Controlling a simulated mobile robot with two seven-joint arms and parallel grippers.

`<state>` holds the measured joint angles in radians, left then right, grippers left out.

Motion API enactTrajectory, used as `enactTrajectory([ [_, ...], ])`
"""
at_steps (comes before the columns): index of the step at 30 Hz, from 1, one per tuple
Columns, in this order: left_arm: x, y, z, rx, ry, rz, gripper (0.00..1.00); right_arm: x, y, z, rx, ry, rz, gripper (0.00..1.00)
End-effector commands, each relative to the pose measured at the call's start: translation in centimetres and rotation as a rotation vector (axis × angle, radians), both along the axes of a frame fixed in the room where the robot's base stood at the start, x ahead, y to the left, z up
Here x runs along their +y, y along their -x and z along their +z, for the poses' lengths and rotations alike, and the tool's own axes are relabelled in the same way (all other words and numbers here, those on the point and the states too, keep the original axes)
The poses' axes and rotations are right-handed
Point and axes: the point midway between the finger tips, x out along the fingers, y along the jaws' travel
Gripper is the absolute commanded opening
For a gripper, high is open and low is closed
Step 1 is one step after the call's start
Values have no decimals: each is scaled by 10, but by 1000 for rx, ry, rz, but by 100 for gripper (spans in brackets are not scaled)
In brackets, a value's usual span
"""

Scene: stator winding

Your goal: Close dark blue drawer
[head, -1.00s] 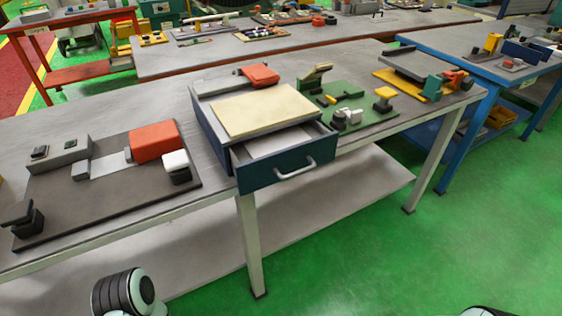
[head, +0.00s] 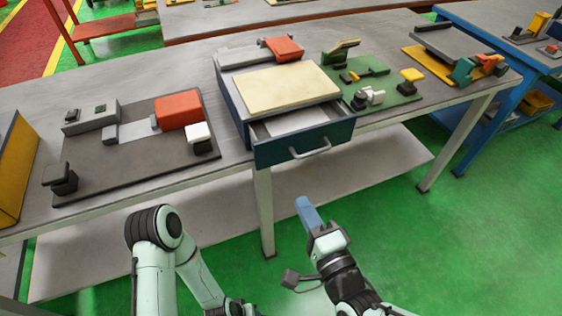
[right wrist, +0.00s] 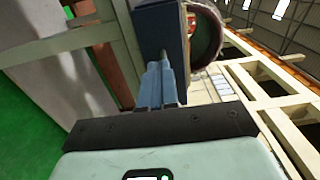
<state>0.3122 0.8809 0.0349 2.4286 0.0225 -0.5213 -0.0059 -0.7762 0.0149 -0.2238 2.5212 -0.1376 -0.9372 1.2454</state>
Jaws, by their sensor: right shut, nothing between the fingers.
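The dark blue drawer (head: 303,143) stands partly pulled out of its cabinet on the grey workbench. Its light interior shows, and a pale bar handle (head: 310,154) is on its front. My right gripper (head: 303,204) is shut and empty, below and in front of the drawer, apart from it in the head view. In the right wrist view its blue fingers (right wrist: 157,85) point toward a dark blue-grey panel (right wrist: 163,28), which looks like the drawer front; contact there cannot be told. My left arm shows at the lower left, but its gripper is not in view.
A cream panel (head: 285,88) covers the cabinet top. A dark board (head: 120,165) with blocks lies left, and a green board (head: 375,90) with parts lies right. The bench edge and a leg (head: 264,210) are near my right gripper. Green floor is clear at right.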

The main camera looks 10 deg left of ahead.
Motion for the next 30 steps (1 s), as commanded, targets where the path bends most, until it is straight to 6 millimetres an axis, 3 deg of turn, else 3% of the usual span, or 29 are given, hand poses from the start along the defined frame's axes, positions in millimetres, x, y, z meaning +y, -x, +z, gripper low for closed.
enactTrajectory([
  [18, 1, 0, -1, 0, -1, 0, 43, 69, -94, -2, 1, 6, -1, 0],
  [30, 1, -1, -1, -1, -2, 1, 43, 77, -107, -2, 2, 4, -2, 0],
])
